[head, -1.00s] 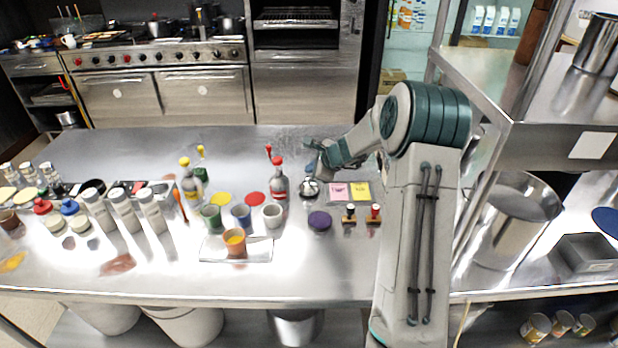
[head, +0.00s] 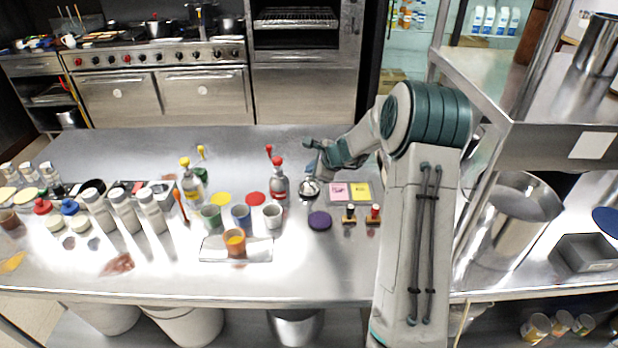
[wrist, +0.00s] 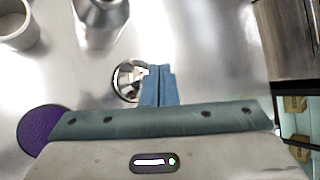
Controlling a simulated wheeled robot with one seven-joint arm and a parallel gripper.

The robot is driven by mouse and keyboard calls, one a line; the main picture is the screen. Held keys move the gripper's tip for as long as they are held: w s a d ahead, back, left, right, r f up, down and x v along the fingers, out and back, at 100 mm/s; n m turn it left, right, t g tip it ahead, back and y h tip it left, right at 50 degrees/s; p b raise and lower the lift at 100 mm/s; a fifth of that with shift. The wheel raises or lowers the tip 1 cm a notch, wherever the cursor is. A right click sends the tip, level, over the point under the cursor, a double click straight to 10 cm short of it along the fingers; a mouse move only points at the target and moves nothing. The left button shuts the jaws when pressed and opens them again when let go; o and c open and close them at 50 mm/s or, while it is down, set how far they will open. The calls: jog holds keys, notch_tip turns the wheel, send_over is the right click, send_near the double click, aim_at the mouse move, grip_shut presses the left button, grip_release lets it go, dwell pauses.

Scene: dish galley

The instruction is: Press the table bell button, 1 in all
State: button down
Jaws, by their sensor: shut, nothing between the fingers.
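The table bell (head: 309,188) is a small shiny metal dome on the steel table, right of the red-capped bottle. In the wrist view the bell (wrist: 126,80) shows beside the fingertips, partly hidden behind them. My gripper (head: 314,168) is shut and empty, with its blue fingers pointing down over the bell. In the wrist view my gripper (wrist: 158,80) has its two fingers pressed together, just right of the dome's middle. I cannot tell whether the fingertips touch the bell's button.
A red-capped bottle (head: 279,184) stands just left of the bell. Pink (head: 339,191) and yellow (head: 360,191) cards lie to its right. A purple disc (head: 319,221), a grey cup (head: 273,216) and two small stamps (head: 349,215) are nearer the front. The table behind is clear.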

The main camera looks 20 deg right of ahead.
jog(key=shift+f, duration=0.1)
jog(key=shift+f+b, duration=0.35)
jog(key=shift+b, duration=0.2)
jog(key=shift+f+b, duration=0.5)
jog(key=shift+b, duration=0.05)
dwell(0.6)
jog(key=shift+r, duration=0.1)
jog(key=shift+r+p, duration=0.65)
jog(key=shift+r, duration=0.2)
notch_tip(320, 180, up, 5)
jog(key=p, duration=0.4)
dwell(0.8)
